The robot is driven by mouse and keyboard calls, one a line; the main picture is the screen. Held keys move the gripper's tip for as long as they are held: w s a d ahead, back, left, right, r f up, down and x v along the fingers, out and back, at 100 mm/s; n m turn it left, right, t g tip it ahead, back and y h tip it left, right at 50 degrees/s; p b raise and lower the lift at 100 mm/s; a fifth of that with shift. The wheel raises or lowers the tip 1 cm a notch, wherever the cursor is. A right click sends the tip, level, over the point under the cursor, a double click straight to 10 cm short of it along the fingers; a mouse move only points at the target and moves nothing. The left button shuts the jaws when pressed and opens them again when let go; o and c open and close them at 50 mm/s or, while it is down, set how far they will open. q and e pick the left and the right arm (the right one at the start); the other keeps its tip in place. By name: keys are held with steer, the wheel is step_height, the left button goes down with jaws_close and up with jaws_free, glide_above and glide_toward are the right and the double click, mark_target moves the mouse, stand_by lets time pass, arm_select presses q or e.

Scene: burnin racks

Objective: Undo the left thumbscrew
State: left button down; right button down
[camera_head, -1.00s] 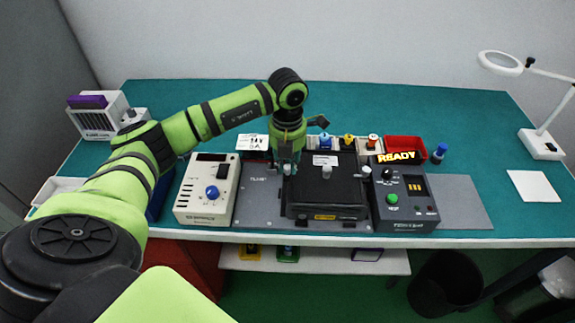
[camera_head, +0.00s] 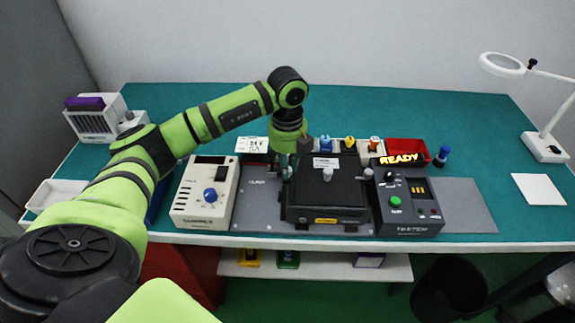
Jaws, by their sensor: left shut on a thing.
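My left gripper (camera_head: 286,172) points down at the back left edge of the black box (camera_head: 325,205). It is shut on the left thumbscrew, which is mostly hidden by the fingers. On the box, a light-grey knob (camera_head: 328,174) stands at the middle of the top, and another pale thumbscrew (camera_head: 368,173) shows at its right edge. The box sits on a grey plate (camera_head: 255,212). My right gripper is not in view.
A beige power unit (camera_head: 203,190) with a blue knob stands left of the plate. Behind are small coloured-top items and a red bin (camera_head: 408,150). A magnifier lamp (camera_head: 545,147) stands far right.

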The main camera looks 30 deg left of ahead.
arm_select(q)
steer(key=shift+n, duration=0.7)
steer(key=c, duration=1.1)
jaws_free()
step_height(320, 180, up, 12)
steer(key=shift+r, duration=0.1)
